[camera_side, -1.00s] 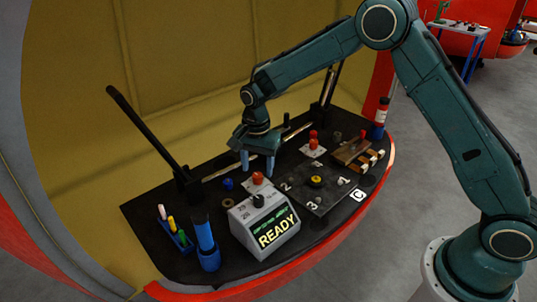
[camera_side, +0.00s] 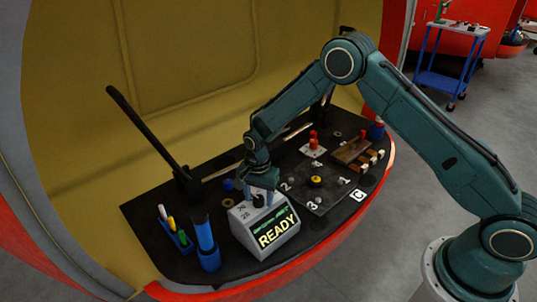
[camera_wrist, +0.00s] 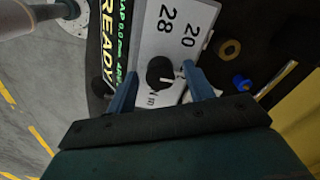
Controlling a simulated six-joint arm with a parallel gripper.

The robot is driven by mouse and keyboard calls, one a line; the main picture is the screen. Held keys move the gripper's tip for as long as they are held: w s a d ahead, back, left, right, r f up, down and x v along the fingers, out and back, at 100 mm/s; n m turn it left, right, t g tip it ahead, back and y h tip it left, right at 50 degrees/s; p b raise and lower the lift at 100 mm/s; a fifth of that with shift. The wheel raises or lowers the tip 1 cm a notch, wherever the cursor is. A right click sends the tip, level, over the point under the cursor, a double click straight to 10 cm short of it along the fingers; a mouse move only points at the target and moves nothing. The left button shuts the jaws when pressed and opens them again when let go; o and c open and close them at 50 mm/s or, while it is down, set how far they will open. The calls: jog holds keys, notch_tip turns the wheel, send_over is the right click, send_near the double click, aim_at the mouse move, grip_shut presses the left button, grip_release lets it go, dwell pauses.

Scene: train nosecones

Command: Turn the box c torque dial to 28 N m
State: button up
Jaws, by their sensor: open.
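The grey box (camera_side: 265,228) stands near the front of the black bench, its lit screen reading READY; no letter c shows on it. Its black torque dial (camera_wrist: 160,72) is on the top face, beside the printed numbers 20 and 28; another mark is partly hidden. The dial's white line points right in the wrist view, toward the right finger and not at the 28. My gripper (camera_wrist: 160,84) is open and points down at the box top, one blue finger on each side of the dial. I cannot tell whether a finger touches the dial. The gripper also shows in the side view (camera_side: 261,195).
Right of the box is a numbered plate with a yellow-topped knob (camera_side: 316,181). A wooden rack (camera_side: 352,150) lies farther right.

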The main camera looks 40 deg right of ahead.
jog(key=c, duration=1)
jog(key=shift+o, duration=0.2)
jog(key=shift+n, duration=0.3)
jog(key=n, duration=1.3)
jog(key=shift+n, duration=2.2)
